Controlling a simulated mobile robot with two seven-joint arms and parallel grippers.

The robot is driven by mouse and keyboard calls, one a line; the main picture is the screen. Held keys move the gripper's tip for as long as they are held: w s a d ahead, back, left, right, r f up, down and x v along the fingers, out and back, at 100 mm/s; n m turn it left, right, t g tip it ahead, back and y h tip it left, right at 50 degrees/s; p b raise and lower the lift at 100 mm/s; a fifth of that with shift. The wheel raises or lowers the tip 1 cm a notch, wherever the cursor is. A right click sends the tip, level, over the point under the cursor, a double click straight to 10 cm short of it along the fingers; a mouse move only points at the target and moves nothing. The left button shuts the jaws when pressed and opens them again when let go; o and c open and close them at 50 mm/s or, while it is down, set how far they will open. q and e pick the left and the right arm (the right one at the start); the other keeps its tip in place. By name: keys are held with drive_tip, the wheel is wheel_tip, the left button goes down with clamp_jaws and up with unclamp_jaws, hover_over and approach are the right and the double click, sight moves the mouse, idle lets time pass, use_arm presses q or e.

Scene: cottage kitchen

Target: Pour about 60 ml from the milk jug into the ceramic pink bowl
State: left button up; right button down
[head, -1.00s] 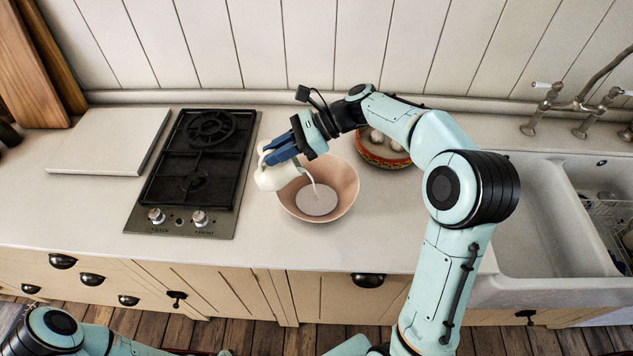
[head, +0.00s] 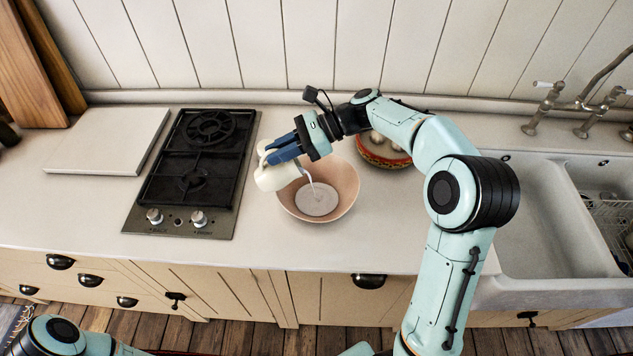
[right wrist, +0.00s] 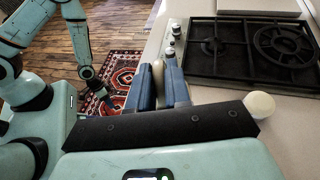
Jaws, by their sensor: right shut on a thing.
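The cream milk jug (head: 270,178) is tilted to the right over the left rim of the ceramic pink bowl (head: 343,184) in the head view. A thin white stream runs from it into the bowl, where a pool of milk (head: 317,200) lies. My right gripper (head: 282,150) is shut on the jug. In the right wrist view its blue fingers (right wrist: 160,85) close on a pale part of the jug, and a round pale part (right wrist: 259,105) shows beyond the wrist. My left gripper (right wrist: 102,93) hangs low over the floor there, too small to read.
A black gas hob (head: 195,175) lies left of the bowl, with a white board (head: 112,140) beyond it. A patterned bowl of pale round things (head: 385,155) stands behind my right wrist. The sink (head: 540,225) is at right. The counter in front of the bowl is clear.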

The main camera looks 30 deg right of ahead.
use_arm(q)
drive_tip(key=shift+s+f+b, duration=0.4)
drive_tip(key=shift+s+f, duration=0.2)
use_arm(e)
drive_tip(key=shift+d+f+y, duration=0.15)
drive_tip(key=shift+d+y, duration=0.1)
drive_tip(key=shift+y, duration=0.05)
use_arm(q)
drive_tip(key=shift+s+f, duration=0.15)
use_arm(e)
drive_tip(key=shift+s+d+f+y, duration=0.2)
drive_tip(key=shift+d+y, duration=0.1)
drive_tip(key=shift+d, duration=0.2)
